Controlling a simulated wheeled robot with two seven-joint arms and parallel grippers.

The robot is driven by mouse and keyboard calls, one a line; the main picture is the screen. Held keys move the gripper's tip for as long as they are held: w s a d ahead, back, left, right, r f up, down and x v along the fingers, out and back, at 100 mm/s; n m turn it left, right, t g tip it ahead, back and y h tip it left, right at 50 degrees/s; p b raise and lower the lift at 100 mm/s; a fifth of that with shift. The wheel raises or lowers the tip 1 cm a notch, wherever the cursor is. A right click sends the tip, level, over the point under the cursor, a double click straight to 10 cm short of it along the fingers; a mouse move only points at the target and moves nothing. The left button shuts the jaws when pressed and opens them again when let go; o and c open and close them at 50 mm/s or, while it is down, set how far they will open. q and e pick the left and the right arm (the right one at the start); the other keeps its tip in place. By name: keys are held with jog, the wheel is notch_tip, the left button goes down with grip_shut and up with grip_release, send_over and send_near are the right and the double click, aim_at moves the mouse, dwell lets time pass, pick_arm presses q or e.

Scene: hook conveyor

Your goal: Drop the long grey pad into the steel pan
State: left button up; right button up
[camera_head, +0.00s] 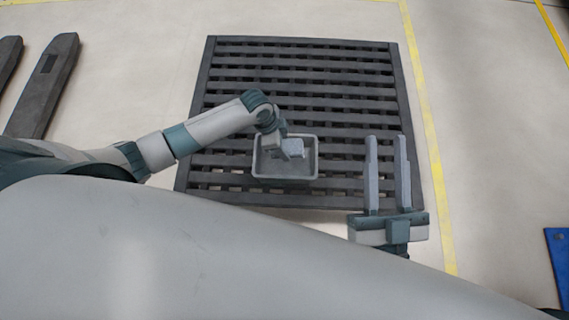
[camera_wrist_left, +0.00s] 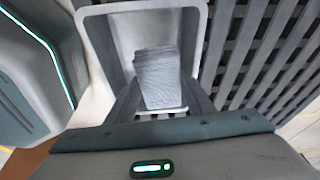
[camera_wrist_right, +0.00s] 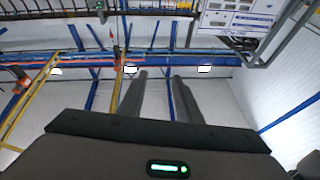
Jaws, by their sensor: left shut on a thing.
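The grey pad (camera_head: 294,147) is a long textured light grey block. It also shows in the left wrist view (camera_wrist_left: 158,78), where it sits between the fingers of my left gripper (camera_wrist_left: 160,98). My left gripper (camera_head: 284,150) is shut on the pad over the steel pan. The steel pan (camera_head: 286,181) is a grey rectangular open container on the dark slatted pallet. Its rim and inner walls show around the pad in the left wrist view (camera_wrist_left: 98,9). My right gripper (camera_head: 387,142) is open and empty, right of the pan, with its fingers apart in the right wrist view (camera_wrist_right: 162,82).
The dark slatted pallet (camera_head: 300,63) lies on the pale floor under the pan. A yellow floor line (camera_head: 425,115) runs along its right side. Dark fork-like bars (camera_head: 50,80) lie at the far left. A blue object (camera_head: 558,255) stands at the right edge.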

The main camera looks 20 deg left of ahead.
pick_arm(q)
jog(key=shift+f, duration=0.15)
pick_arm(e)
jog(key=shift+s+r+t, duration=0.35)
jog(key=shift+r+t, duration=0.05)
jog(key=shift+r, duration=0.1)
pick_arm(q)
jog(key=o, duration=1.1)
jog(key=shift+a+r, duration=0.15)
jog(key=shift+r, duration=0.25)
jog(key=p+v, duration=0.2)
jog(key=v, duration=0.5)
jog(key=shift+r, duration=0.1)
jog(key=p+v, duration=0.2)
jog(key=v, duration=0.7)
jog(key=shift+r+p, duration=0.15)
jog(key=shift+p, duration=0.2)
pick_arm(e)
jog(key=w+d+f+g+h, duration=0.1)
jog(key=d+f+g+h, duration=0.2)
jog(key=f+g, duration=0.7)
jog(key=shift+f, duration=3.2)
